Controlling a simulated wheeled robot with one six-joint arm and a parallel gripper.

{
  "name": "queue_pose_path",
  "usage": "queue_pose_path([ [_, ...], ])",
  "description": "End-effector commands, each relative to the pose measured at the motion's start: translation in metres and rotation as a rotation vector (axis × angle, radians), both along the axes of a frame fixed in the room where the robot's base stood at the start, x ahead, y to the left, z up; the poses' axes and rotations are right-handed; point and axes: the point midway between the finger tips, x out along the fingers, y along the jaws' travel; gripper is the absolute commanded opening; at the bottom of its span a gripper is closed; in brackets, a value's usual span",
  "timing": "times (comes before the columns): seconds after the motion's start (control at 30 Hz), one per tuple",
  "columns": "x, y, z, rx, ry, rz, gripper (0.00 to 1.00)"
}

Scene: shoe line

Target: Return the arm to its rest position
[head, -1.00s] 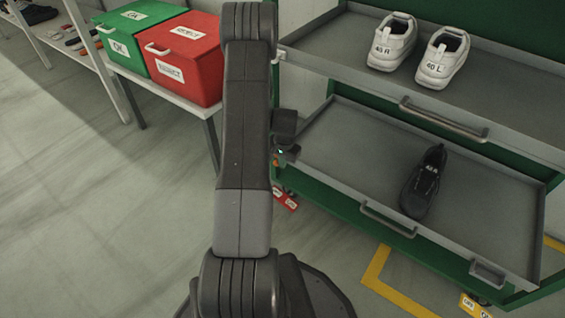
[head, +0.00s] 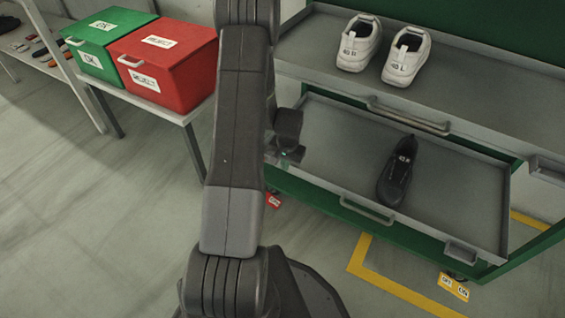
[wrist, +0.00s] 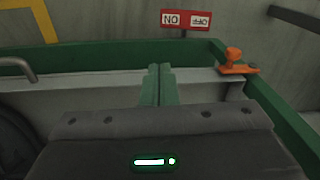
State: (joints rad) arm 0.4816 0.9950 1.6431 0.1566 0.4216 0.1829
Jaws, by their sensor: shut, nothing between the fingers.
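My arm stands upright across the middle of the head view. My gripper (head: 290,154) shows only partly there, at the arm's right side by the left end of the lower tray. In the wrist view my gripper (wrist: 160,86) has its two greenish fingers together with nothing between them. Beyond the fingertips are the grey tray edge (wrist: 100,78) and the green frame (wrist: 110,52). I cannot tell how far the fingertips are from the tray.
The lower tray (head: 320,125) holds a black shoe (head: 397,172). A white pair (head: 358,42) stands on the upper tray (head: 470,75). Green (head: 95,62) and red (head: 165,75) boxes sit at left. An orange part (wrist: 236,66) is on the frame. Floor at left is clear.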

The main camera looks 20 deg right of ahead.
Motion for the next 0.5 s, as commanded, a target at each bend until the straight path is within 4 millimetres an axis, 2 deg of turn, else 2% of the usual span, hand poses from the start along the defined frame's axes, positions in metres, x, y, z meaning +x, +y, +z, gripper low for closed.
queue_pose_path([
  [0.27, 0.004, 0.003, -0.003, 0.0, 0.0, 0.0, 0.0],
  [0.5, 0.033, 0.023, -0.016, 0.0, -0.001, 0.004, 0.0],
])
